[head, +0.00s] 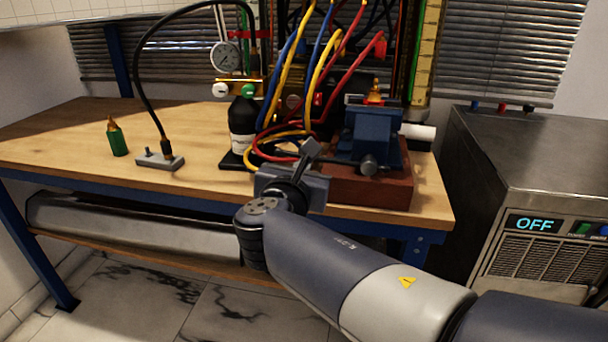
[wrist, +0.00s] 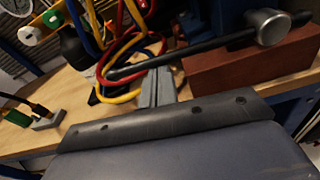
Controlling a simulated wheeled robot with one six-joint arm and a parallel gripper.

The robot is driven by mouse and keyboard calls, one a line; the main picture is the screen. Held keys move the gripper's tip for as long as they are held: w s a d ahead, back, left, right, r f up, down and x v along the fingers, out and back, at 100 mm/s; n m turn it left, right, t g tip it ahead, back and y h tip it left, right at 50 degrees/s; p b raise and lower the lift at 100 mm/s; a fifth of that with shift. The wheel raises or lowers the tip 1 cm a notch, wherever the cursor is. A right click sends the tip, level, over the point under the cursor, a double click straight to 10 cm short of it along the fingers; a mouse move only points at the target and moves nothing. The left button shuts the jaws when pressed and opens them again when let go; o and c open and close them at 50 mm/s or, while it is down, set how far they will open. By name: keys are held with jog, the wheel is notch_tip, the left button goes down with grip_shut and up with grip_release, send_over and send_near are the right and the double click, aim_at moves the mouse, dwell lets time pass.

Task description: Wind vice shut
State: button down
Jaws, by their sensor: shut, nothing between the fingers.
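The blue vice (head: 372,135) sits on a red-brown block at the right front of the bench. Its round metal screw head (head: 368,164) faces me; it is at the top right in the wrist view (wrist: 268,27). A dark handle bar (wrist: 205,47) runs from that head down to the left, ending in a rounded tip. My gripper (head: 310,148) is shut and empty, just left of the vice. In the wrist view its fingertips (wrist: 158,76) are close to the bar's left part; I cannot tell whether they touch. The gap between the vice jaws is not clear.
The red-brown block (head: 370,190) is near the bench's front edge. Yellow, red and blue hoses (head: 268,135) hang behind my gripper. A black bottle (head: 242,125), a grey pedal-like box (head: 160,161) and a green bottle (head: 117,138) stand left. A metal cabinet (head: 540,150) is right.

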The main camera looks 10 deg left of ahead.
jog(key=shift+d+r+m, duration=0.2)
jog(key=shift+r+m, duration=1.3)
jog(key=shift+r, duration=0.2)
jog(key=shift+s, duration=0.1)
